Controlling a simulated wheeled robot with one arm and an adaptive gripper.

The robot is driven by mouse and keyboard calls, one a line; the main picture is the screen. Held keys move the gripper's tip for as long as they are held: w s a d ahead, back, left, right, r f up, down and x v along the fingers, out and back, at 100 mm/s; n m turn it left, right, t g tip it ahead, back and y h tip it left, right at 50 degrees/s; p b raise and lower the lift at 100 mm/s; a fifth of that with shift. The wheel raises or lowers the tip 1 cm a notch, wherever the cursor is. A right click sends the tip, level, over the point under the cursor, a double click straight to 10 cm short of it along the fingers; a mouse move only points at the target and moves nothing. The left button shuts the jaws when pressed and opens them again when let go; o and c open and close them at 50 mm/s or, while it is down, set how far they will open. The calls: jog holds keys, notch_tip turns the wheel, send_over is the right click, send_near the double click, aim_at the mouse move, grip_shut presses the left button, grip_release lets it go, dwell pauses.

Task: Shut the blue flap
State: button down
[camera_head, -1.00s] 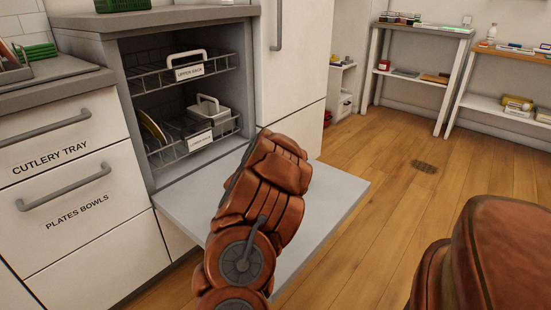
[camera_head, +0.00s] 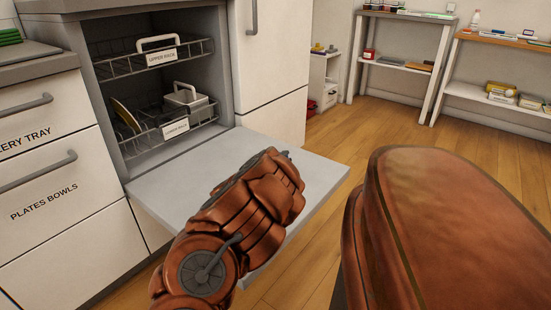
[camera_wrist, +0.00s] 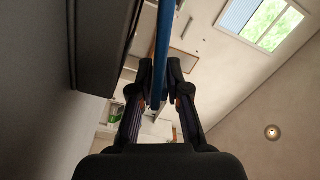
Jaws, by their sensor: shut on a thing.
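A flap (camera_head: 185,178) hangs lowered, about level, in front of the rack compartment in the head view. Its upper face is pale grey, and no blue shows there. In the wrist view a narrow blue panel edge (camera_wrist: 163,40) runs down between the fingers of my gripper (camera_wrist: 160,68), which is shut on it. I cannot tell for certain that this blue edge belongs to the lowered flap. In the head view my copper-coloured arm reaches over the flap and hides part of it. My fingers do not show there.
The compartment holds an upper rack (camera_head: 150,62) and a lower rack (camera_head: 165,125) with plates and a white caddy. Labelled drawers (camera_head: 50,190) stand at left, a tall white cabinet (camera_head: 270,60) at right. The wooden floor (camera_head: 400,125) beyond is clear, with shelves at the back.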

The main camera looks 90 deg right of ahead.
jog(key=shift+s+f, duration=0.1)
jog(key=shift+s, duration=0.05)
jog(key=c, duration=1.2)
grip_release()
jog(key=shift+o, duration=0.2)
jog(key=shift+w, duration=0.2)
jog(key=v, duration=0.9)
jog(key=shift+w+a, duration=0.5)
jog(key=shift+v, duration=0.75)
jog(key=shift+s+a, duration=0.1)
